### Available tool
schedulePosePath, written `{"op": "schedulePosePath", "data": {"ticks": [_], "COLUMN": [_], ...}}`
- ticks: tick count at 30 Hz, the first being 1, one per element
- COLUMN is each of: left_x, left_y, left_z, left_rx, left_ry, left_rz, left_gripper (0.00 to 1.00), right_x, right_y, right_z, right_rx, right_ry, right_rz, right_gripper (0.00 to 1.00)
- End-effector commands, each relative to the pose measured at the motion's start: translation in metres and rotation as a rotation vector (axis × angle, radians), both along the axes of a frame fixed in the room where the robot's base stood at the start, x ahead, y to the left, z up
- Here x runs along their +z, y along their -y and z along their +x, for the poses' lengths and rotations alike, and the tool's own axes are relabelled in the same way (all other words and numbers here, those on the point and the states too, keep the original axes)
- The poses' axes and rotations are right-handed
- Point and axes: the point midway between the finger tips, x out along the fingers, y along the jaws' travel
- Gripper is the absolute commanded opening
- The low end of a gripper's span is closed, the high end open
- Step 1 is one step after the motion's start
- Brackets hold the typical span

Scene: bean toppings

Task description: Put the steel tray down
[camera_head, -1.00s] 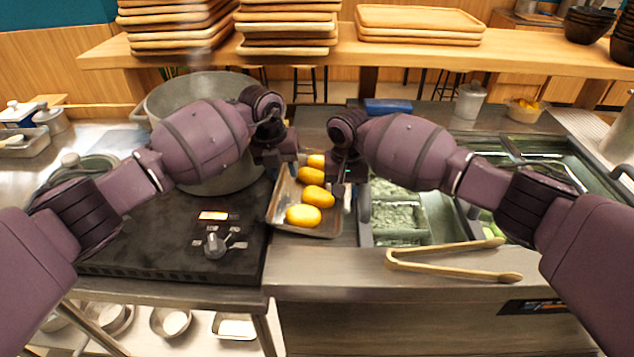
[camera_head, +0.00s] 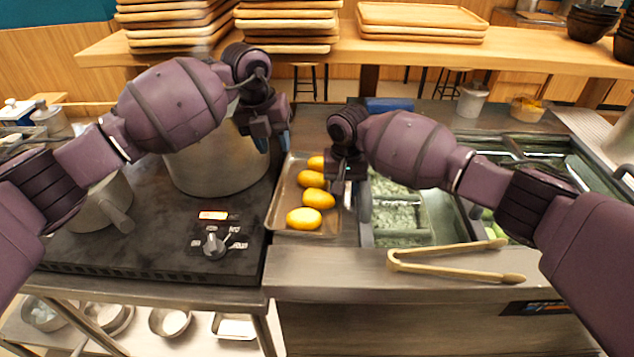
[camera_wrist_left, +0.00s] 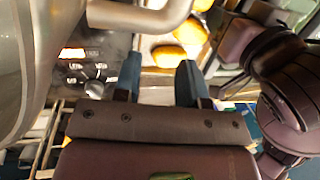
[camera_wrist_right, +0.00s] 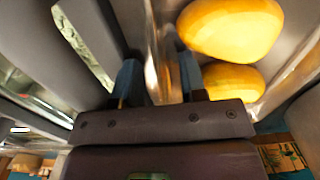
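The steel tray (camera_head: 279,197) lies on the counter between the stove and the sunken containers, with several yellow oval items (camera_head: 318,198) in a row on it. It looks level, and its far end is partly hidden. My left gripper (camera_head: 270,138) is open and empty, raised above and left of the tray, close to the large pot. Its two fingers stand apart in the left wrist view (camera_wrist_left: 158,80). My right gripper (camera_head: 350,192) is at the tray's right rim. In the right wrist view its fingers (camera_wrist_right: 158,82) stand apart on either side of the rim (camera_wrist_right: 163,50).
The large steel pot (camera_head: 215,160) stands on the black stove (camera_head: 160,235), with a smaller pot (camera_head: 103,205) at its left. Wooden tongs (camera_head: 450,268) lie on the counter's right front. Food containers (camera_head: 405,215) are right of the tray. Stacked wooden trays (camera_head: 420,20) are on the shelf behind.

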Motion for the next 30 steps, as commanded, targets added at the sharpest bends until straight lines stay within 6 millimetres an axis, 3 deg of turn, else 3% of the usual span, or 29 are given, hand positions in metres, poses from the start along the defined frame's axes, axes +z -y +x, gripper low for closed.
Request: {"op": "schedulePosePath", "data": {"ticks": [1, 5, 18, 24, 30], "left_x": [-0.005, -0.004, 0.001, 0.002, 0.002], "left_y": [0.000, 0.000, 0.001, 0.001, 0.001], "left_z": [0.000, 0.000, 0.000, 0.000, 0.000], "left_rx": [-0.001, -0.002, -0.003, -0.003, -0.003], "left_ry": [-0.004, -0.003, 0.001, 0.002, 0.002], "left_rz": [-0.001, -0.001, -0.001, -0.001, -0.001], "left_gripper": [0.38, 0.38, 0.38, 0.38, 0.38], "right_x": [-0.021, -0.013, 0.059, 0.079, 0.086], "right_y": [0.006, 0.005, 0.001, 0.000, -0.001], "right_z": [-0.005, -0.005, -0.006, -0.007, -0.008], "right_rx": [-0.004, -0.003, -0.002, 0.000, 0.000], "right_ry": [-0.022, -0.020, 0.003, 0.008, 0.009], "right_rz": [-0.008, -0.008, -0.004, -0.005, -0.004], "right_gripper": [0.41, 0.41, 0.41, 0.41, 0.41]}}
